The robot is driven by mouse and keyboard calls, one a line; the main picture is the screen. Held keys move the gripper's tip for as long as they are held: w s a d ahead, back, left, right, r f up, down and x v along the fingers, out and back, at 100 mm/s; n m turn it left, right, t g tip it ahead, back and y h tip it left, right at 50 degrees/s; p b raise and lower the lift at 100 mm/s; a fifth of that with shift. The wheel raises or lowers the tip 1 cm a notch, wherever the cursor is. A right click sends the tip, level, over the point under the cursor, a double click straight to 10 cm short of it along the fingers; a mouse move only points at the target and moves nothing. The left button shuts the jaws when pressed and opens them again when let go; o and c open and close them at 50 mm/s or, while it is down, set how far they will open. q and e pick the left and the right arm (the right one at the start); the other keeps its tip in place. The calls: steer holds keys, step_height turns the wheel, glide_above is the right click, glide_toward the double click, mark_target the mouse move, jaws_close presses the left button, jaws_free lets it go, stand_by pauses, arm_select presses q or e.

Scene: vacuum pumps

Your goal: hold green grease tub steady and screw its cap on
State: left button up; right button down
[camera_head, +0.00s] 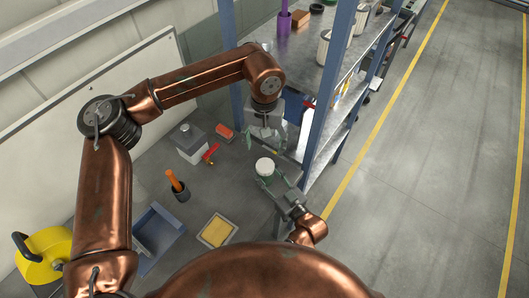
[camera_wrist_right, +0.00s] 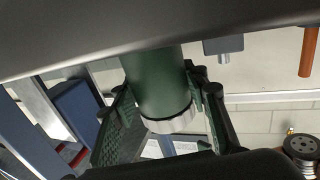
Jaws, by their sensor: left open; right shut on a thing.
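The green grease tub (camera_wrist_right: 158,82) is between the green padded fingers of my right gripper (camera_wrist_right: 162,112), which is shut on it. The white cap (camera_head: 264,165) sits on the tub's mouth. In the right wrist view the cap (camera_wrist_right: 172,122) shows at the tub's lower end in the picture. I cannot tell how tight it is. In the head view my right gripper (camera_head: 269,180) comes from below. My left gripper (camera_head: 265,146) is open and empty, just beyond the cap, with its fingers pointing down; it looks apart from the cap.
On the grey bench stand a grey-white box-shaped unit (camera_head: 189,142), a red-handled part (camera_head: 211,153), an orange block (camera_head: 225,132) and a dark cup with an orange-handled tool (camera_head: 180,191). A yellow tray (camera_head: 216,231) and blue bin (camera_head: 157,236) lie nearer. A blue-post shelf (camera_head: 335,70) stands close right.

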arm_select(q)
steer(key=shift+r, duration=0.4)
arm_select(e)
steer(key=c, duration=1)
jaws_free()
steer(key=shift+c, duration=0.2)
steer(key=shift+s, duration=0.1)
steer(key=v, duration=1.1)
steer(key=shift+s+d, duration=0.3)
